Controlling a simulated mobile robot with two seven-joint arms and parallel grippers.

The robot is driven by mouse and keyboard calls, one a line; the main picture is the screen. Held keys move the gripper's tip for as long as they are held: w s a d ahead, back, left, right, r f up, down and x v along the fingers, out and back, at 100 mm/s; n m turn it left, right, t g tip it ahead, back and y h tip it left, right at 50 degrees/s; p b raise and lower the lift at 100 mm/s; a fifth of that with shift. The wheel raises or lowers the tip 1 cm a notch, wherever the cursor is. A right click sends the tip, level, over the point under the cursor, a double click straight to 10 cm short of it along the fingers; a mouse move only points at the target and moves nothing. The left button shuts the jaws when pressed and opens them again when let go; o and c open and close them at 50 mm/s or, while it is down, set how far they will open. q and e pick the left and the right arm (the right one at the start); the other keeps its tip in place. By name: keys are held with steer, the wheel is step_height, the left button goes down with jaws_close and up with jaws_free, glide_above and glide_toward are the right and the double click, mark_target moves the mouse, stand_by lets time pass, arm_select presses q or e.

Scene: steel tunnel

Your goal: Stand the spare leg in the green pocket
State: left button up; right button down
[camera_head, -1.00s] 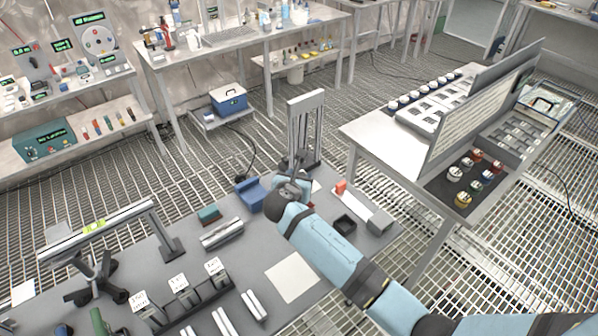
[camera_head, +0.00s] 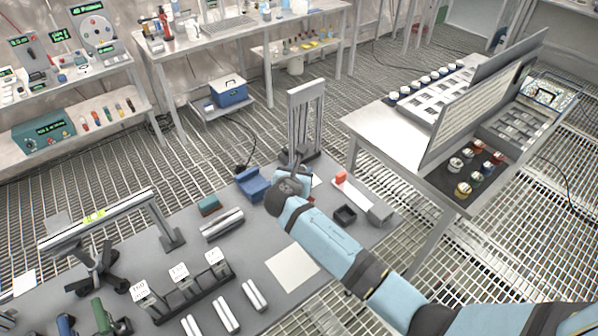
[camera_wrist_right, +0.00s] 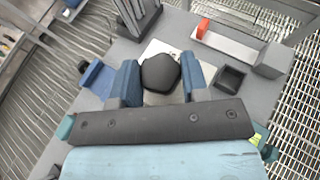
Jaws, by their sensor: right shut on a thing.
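My right gripper (camera_head: 292,184) reaches over the far end of the grey workbench (camera_head: 235,262), in front of a tall grey upright frame (camera_head: 305,115). In the right wrist view its two blue fingers (camera_wrist_right: 160,84) are shut on a black, rounded-angular end piece (camera_wrist_right: 160,72). The rest of the held thing is hidden, so I cannot tell whether it is the spare leg. A green part (camera_head: 102,316) stands at the lower left beside a blue one; I cannot tell whether it is the green pocket. My left gripper is not in view.
A blue holder (camera_head: 251,183) lies left of my right gripper. A black square tray (camera_head: 345,215) and a grey block with a red piece (camera_head: 340,177) lie right. A levelled beam (camera_head: 95,217) on black feet and labelled holders (camera_head: 180,280) occupy the left. A white sheet (camera_head: 292,268) lies bare.

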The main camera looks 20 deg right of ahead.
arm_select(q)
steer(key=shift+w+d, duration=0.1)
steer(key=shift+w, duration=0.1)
arm_select(e)
steer(key=shift+f, duration=0.2)
steer(key=c, duration=0.6)
jaws_free()
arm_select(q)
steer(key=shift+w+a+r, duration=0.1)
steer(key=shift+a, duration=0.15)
arm_select(e)
steer(key=shift+o, duration=0.4)
steer(key=shift+f, duration=0.1)
steer(key=shift+s, duration=0.1)
steer(key=shift+s+a, duration=0.25)
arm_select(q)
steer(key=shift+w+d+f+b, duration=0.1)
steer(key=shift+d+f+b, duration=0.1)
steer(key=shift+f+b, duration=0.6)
arm_select(e)
steer(key=v, duration=1.3)
steer(key=shift+r, duration=0.2)
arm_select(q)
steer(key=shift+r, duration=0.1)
